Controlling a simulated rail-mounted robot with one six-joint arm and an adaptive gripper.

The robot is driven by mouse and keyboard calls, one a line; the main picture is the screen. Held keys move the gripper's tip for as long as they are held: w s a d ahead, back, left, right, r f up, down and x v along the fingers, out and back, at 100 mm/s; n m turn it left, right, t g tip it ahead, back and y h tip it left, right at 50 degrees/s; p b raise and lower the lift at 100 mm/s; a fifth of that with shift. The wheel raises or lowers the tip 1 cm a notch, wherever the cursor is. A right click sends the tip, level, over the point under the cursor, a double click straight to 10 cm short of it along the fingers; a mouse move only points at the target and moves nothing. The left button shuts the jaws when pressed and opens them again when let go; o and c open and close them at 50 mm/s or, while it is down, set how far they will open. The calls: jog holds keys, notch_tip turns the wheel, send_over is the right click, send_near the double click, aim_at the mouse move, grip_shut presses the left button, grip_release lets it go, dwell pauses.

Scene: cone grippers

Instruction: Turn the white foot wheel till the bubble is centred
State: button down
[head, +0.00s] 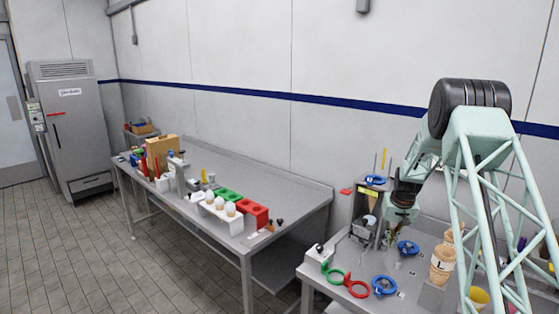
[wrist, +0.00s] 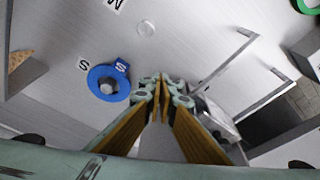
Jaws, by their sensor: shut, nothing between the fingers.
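My gripper (head: 397,213) is over the right-hand steel table, near a steel stand. In the wrist view its two fingers (wrist: 160,97) are shut together with nothing between them, pointing down towards the tabletop. I cannot pick out a white foot wheel for certain in either view. A small pale round disc (wrist: 146,27) lies on the table surface ahead of the fingertips; I cannot tell whether it is the bubble level. No bubble can be made out. The lower part of the stand is partly hidden by my gripper in the head view.
A blue ring (wrist: 108,98) marked S lies left of the fingertips. Thin metal bars (wrist: 215,68) and a shiny metal part (wrist: 215,120) are close on the right. Cones (head: 443,265) stand to the right.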

jog(key=shift+w+a+b, duration=0.2)
jog(key=shift+a+b, duration=0.2)
jog(key=shift+a, duration=0.4)
jog(key=shift+w+a+r, duration=0.1)
jog(key=shift+w+a, duration=0.15)
dwell(0.7)
jog(key=shift+s+a, duration=0.1)
jog(key=shift+s, duration=0.05)
jog(key=shift+s+a+b, duration=0.1)
jog(key=shift+s+b, duration=0.15)
jog(key=shift+b, duration=0.05)
dwell(0.3)
jog(key=shift+r+p, duration=1)
jog(key=shift+r, duration=1.85)
jog(key=shift+d+r+p, duration=0.2)
jog(key=shift+p, duration=0.5)
